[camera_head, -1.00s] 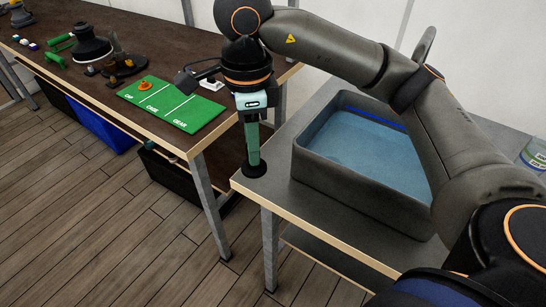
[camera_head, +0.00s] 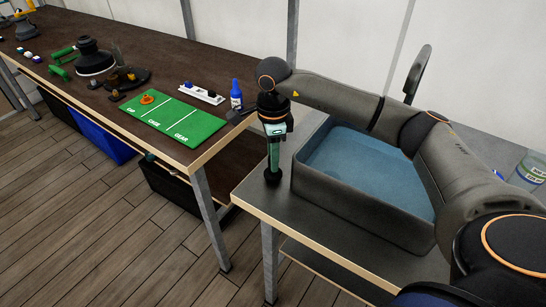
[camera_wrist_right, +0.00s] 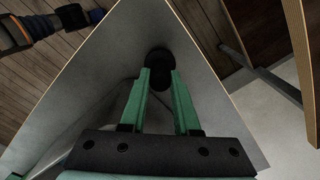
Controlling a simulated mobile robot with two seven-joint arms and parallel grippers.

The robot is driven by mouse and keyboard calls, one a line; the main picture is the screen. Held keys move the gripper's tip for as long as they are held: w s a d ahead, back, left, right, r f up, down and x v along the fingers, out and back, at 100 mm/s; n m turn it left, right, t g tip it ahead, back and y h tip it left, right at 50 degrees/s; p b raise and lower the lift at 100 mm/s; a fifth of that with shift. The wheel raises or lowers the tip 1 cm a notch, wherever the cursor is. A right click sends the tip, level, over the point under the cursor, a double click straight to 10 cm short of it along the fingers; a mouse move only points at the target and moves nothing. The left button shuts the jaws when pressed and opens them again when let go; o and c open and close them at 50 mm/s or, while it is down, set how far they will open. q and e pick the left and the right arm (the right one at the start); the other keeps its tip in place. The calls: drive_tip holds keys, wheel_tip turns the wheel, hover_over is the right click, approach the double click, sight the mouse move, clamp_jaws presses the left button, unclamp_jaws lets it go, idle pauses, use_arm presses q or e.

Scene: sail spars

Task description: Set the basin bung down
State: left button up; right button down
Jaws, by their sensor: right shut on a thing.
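My right gripper (camera_head: 273,165) points straight down over the left end of the grey bench, with its green fingers shut on the black basin bung (camera_head: 273,177). The bung's round dark base is at or just above the bench top; I cannot tell whether it touches. In the right wrist view the fingertips (camera_wrist_right: 160,80) close around the bung's narrower part, and its round disc (camera_wrist_right: 159,56) shows beyond them over the grey surface. The grey basin (camera_head: 355,195) of blue water stands just right of the gripper. My left gripper is not in view.
The grey bench (camera_head: 262,205) has a narrow free strip left of the basin. The brown table (camera_head: 150,90) at left bears a green mat (camera_head: 172,118), a white tray (camera_head: 203,93) and a blue bottle (camera_head: 236,94). A clear jar (camera_head: 530,170) stands at the far right.

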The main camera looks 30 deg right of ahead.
drive_tip(key=shift+f, duration=0.5)
drive_tip(key=shift+f, duration=0.1)
drive_tip(key=c, duration=0.6)
unclamp_jaws()
drive_tip(key=shift+c, duration=0.2)
wheel_tip(320, 180, up, 12)
drive_tip(key=b, duration=0.1)
